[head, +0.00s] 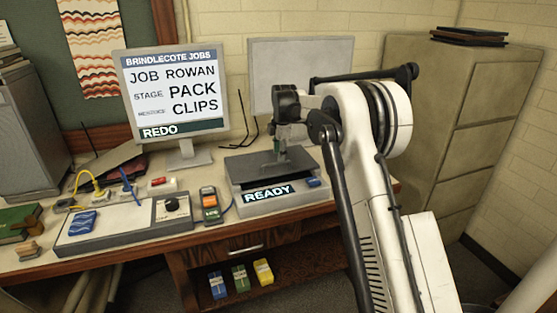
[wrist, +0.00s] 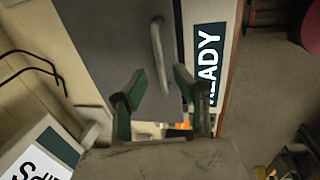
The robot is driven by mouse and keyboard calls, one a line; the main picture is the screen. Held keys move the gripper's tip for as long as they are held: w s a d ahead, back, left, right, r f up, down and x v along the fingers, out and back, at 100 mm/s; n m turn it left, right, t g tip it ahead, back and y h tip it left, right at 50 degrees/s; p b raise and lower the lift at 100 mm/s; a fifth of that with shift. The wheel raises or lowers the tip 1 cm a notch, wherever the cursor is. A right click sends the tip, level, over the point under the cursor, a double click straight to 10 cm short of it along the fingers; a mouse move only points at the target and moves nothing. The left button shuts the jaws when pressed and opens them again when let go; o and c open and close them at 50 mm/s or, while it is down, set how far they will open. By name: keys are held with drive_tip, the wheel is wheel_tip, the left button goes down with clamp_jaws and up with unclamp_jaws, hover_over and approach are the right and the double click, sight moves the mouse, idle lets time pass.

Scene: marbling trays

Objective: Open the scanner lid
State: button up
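The scanner (head: 243,199) stands on the desk with a light body and a lit READY panel on its front. In the wrist view the lid (wrist: 105,25) carries a silver bar handle (wrist: 156,42). My gripper (head: 281,151) is over the lid in the head view. In the wrist view my gripper (wrist: 160,74) is open, its green-and-black fingers spread to either side of the handle's near end. I cannot tell whether they touch it. My arm hides part of the scanner's right side.
A job monitor (head: 171,92) reading PACK CLIPS and REDO stands behind left. A flat device with a dial (head: 125,219) and a handheld unit (head: 209,204) lie left of the scanner. A blank panel (head: 262,85) stands behind it, a filing cabinet (head: 420,120) to the right.

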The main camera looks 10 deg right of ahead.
sight(279, 163)
drive_tip(key=shift+w+f, duration=0.2)
drive_tip(key=shift+f, duration=0.75)
drive_tip(key=shift+w+f, duration=0.15)
drive_tip(key=shift+f, duration=0.8)
clamp_jaws()
